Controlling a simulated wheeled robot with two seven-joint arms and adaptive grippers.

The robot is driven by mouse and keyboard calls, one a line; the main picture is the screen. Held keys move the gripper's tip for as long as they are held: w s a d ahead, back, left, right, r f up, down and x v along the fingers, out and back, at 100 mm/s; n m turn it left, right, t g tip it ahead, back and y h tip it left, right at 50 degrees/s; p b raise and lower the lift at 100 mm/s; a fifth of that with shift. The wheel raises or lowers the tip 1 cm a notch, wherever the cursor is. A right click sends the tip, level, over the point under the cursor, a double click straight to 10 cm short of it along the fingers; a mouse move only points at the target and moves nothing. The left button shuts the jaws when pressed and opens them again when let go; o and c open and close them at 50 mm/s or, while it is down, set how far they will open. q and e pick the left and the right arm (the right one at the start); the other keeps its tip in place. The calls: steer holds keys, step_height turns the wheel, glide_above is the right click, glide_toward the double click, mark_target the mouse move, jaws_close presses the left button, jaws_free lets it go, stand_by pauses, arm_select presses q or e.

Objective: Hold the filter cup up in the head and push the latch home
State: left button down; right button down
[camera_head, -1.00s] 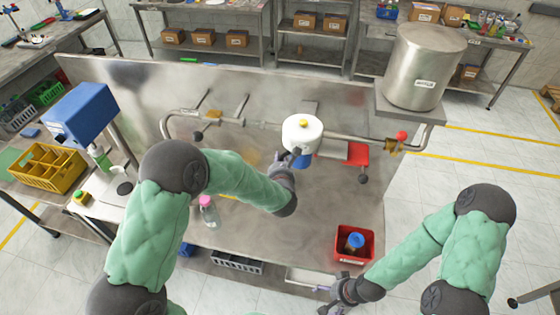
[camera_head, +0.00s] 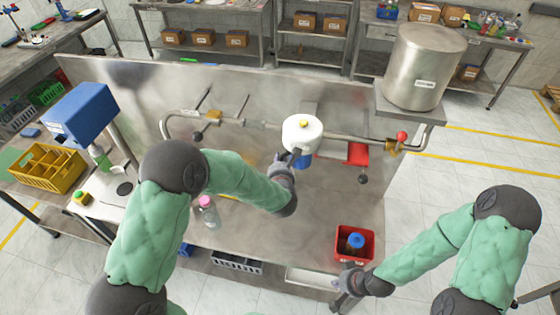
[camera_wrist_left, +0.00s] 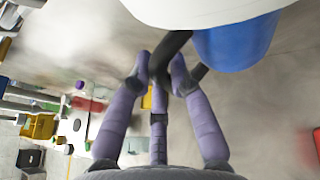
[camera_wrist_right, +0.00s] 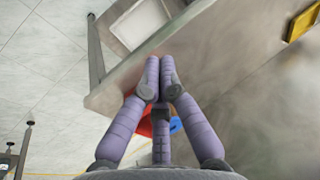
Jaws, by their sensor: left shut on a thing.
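The white filter head (camera_head: 302,138) with a yellow knob on top sits on the pipe at the bench's middle. The blue filter cup (camera_head: 305,161) is right under it, partly hidden; I cannot tell whether it is seated. In the left wrist view, the blue cup (camera_wrist_left: 238,42) meets the white head's (camera_wrist_left: 195,10) underside. My left gripper (camera_head: 290,165) is shut on a dark bar beside the cup, seemingly its handle (camera_wrist_left: 172,46). My right gripper (camera_head: 350,278) is low at the bench's front edge; its fingertips are together and empty (camera_wrist_right: 160,62). I cannot make out the latch.
A red bin (camera_head: 341,243) holding a blue-topped item stands near my right gripper. A pink-capped bottle (camera_head: 208,211) stands near my left arm. The pipe carries a red-knobbed valve (camera_head: 402,136); a steel tank (camera_head: 424,68) stands at the right. The bench between head and bin is clear.

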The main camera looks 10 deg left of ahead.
steer(key=w+d+r+n+t, duration=0.35)
steer(key=r+n, duration=0.35)
steer(key=r, duration=0.3)
steer(key=w+d+r+n+t+y, duration=0.1)
steer(key=w+d+r+n+t, duration=0.1)
steer(key=w+r+n+t, duration=0.45)
steer(key=w+d+r+n+t, duration=0.25)
steer(key=r+n, duration=0.45)
steer(key=r, duration=0.7)
steer(key=x, duration=1)
steer(key=shift+f+g, duration=0.3)
steer(key=shift+g, duration=0.15)
steer(key=shift+s, duration=0.15)
steer(key=shift+a, duration=0.15)
